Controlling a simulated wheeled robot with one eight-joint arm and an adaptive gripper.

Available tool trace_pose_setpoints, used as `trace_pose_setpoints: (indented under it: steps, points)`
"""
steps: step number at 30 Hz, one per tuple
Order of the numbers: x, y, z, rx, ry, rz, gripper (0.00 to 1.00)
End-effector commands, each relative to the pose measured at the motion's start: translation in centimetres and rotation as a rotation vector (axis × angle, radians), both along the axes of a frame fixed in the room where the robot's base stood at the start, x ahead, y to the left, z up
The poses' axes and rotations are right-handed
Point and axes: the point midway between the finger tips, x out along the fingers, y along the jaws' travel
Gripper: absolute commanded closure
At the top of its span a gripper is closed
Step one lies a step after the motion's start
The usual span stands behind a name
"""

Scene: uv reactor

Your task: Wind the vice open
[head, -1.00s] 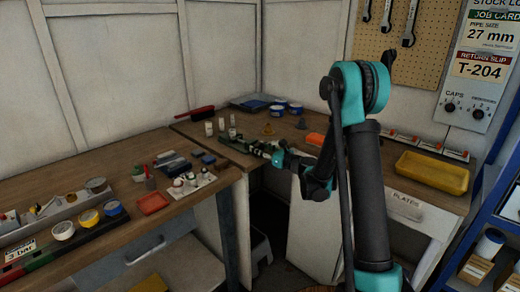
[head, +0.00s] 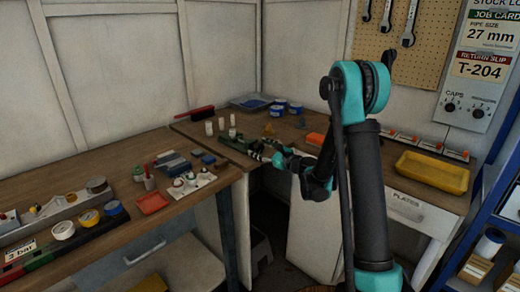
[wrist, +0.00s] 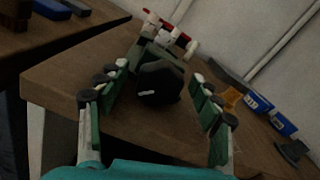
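In the head view, a dark green device (head: 236,141), which looks like the vice, sits on the wooden bench near its front left corner. My gripper (head: 254,150) is just to its right, reaching toward it. In the wrist view my gripper (wrist: 160,72) is open, with one green-padded finger on each side. A black faceted block or knob (wrist: 160,84) with a small white mark lies between the fingers, with gaps visible on both sides.
White cylinders (head: 221,124) and a red brush (head: 194,113) lie behind the vice. Blue-labelled tins (head: 279,110) and an orange-brown piece (head: 269,129) stand to its right. A yellow tray (head: 431,172) is farther right. The left bench (head: 100,168) holds gauges and small parts.

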Motion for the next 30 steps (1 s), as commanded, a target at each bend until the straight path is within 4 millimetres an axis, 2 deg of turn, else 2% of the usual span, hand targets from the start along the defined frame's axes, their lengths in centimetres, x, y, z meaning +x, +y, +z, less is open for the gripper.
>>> trace_pose_setpoints:
  steps: [6,10,22,30]
  points:
    - [0.0,-0.1,0.0,0.001,0.001,0.0,0.35]
    - [-0.5,-0.8,0.0,0.001,0.001,-0.001,0.35]
    - [-5.2,-6.9,0.0,0.0,0.0,-0.004,0.35]
    - [-7.1,-9.3,0.0,0.0,0.0,-0.002,0.35]
